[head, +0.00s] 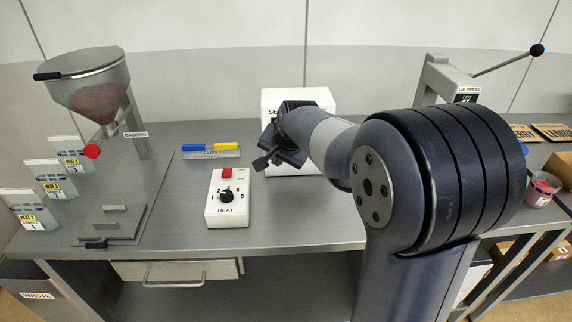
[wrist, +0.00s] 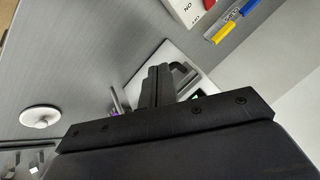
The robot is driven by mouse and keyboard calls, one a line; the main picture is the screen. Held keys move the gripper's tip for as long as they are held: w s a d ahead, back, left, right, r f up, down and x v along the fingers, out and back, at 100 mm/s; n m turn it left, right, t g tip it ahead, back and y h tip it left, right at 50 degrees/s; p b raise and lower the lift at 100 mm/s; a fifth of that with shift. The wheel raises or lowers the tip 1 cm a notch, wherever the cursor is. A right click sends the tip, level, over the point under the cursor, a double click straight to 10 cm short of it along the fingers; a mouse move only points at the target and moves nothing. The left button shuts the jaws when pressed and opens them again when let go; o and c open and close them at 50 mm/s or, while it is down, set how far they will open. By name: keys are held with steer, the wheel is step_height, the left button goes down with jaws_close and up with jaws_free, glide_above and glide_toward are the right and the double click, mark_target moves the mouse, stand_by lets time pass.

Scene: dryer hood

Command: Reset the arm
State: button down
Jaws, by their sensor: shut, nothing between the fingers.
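My arm reaches from the right over the bench in the head view. My gripper (head: 268,160) is above the bench, just right of the clips holder and in front of a white box (head: 308,97), whose label it partly hides. In the wrist view my gripper's fingers (wrist: 158,84) are together with nothing between them. Behind them is a pale panel with a dark handle (wrist: 184,75), partly hidden.
A white heat control box (head: 227,197) and a clips holder (head: 212,150) stand near my gripper. A lever press (head: 440,75) stands behind my arm at right.

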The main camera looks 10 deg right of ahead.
step_height(320, 180, up, 6)
steer(key=s+a, duration=0.2)
steer(key=shift+s+a+f+b, duration=0.2)
steer(key=shift+s+a+b, duration=0.1)
steer(key=shift+a, duration=0.05)
